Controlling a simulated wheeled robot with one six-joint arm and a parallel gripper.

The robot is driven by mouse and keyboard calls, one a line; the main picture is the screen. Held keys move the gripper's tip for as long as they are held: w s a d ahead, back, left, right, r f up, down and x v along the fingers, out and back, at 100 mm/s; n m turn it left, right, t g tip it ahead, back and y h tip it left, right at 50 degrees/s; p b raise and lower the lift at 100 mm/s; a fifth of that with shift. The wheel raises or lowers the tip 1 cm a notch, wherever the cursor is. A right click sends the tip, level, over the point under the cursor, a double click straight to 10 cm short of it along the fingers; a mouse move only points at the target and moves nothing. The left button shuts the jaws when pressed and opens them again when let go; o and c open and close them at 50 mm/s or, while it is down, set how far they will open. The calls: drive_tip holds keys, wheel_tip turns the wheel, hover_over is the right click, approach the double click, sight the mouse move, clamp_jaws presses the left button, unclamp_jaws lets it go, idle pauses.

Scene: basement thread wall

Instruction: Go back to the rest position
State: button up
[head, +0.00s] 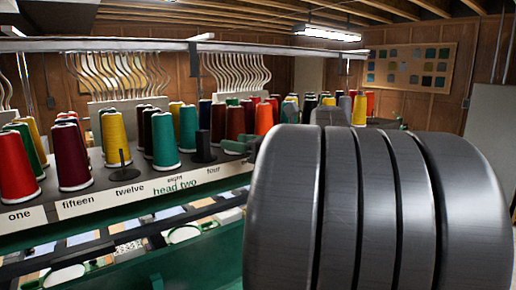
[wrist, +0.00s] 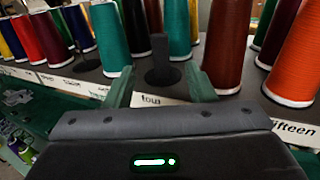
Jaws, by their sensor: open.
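My gripper (wrist: 160,88) shows in the wrist view as two green fingers, spread apart with nothing held between them. An empty dark spool post on a round base (wrist: 161,62) stands beyond the gap between the fingers, behind the label "four" (wrist: 162,100). In the head view the same post (head: 203,147) stands on the thread shelf, and green finger parts of my gripper (head: 238,144) show just right of it. My large grey arm links hide the right part of the shelf and most of the gripper.
Coloured thread cones crowd the shelf close by, including a teal cone (wrist: 109,40), a red-brown cone (wrist: 228,45) and an orange cone (wrist: 297,62). Another empty post (head: 122,156) stands farther left. A horizontal rail (head: 130,44) and white hooks run above the shelf.

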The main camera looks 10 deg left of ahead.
sight(205, 134)
idle(0.3)
drive_tip(key=p+x, duration=0.3)
drive_tip(key=x, duration=1.1)
drive_tip(key=shift+p, duration=0.35)
drive_tip(key=shift+r, duration=0.15)
drive_tip(key=shift+d+r, duration=0.1)
